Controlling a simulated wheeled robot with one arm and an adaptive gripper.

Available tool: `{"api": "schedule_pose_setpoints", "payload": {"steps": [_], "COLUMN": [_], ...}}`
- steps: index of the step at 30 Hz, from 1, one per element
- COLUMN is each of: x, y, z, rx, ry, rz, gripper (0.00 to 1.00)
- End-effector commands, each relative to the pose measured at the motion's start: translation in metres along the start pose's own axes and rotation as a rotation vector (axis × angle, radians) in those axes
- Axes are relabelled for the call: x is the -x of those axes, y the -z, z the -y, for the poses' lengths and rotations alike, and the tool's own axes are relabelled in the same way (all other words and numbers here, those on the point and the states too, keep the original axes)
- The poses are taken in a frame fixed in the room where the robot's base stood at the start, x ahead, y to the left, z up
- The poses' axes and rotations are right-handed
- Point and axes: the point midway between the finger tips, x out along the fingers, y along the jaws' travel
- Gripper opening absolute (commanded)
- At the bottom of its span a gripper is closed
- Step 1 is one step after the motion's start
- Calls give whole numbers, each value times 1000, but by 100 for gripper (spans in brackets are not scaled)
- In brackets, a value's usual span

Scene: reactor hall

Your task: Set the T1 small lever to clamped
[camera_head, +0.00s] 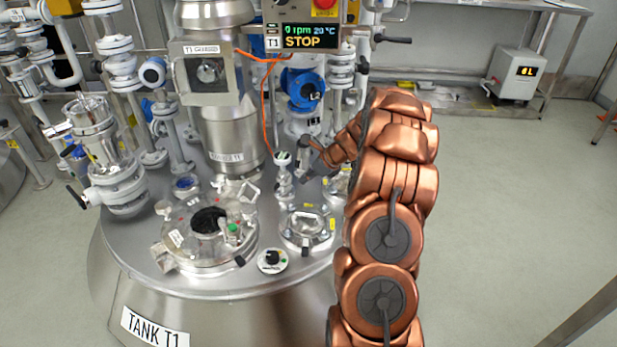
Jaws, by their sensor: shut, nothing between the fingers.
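Tank T1 (140,262) has a steel top with a large round hatch (185,262) at the left and a smaller glass hatch (305,226) at the right. The small hatch has metal fittings on its rim and a yellow label. I cannot tell which fitting is the small lever, or its position. My copper arm rises at the right and bends left. My gripper (311,160) is small and dark in the picture, shut and empty, above and behind the small hatch. Whether it touches anything is unclear.
A white valve fitting (284,178) stands just left of my gripper. A blue L2 instrument (304,90) and pipework rise behind it. A T1 panel (309,38) reads STOP. A black knob (272,259) sits near the tank's front. The floor at the right is clear.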

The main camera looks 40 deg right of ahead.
Motion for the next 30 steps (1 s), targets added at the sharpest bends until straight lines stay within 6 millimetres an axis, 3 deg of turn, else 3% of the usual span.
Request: {"api": "schedule_pose_setpoints", "payload": {"steps": [6,12,19,30], "x": [-43,-71,-86,-88], "y": [3,-7,-21,-24], "z": [0,0,0,0], "rx": [1,3,1,0], "ry": [-1,0,0,0], "rz": [-3,-3,-2,-1], "gripper": [0,0,0,0]}}
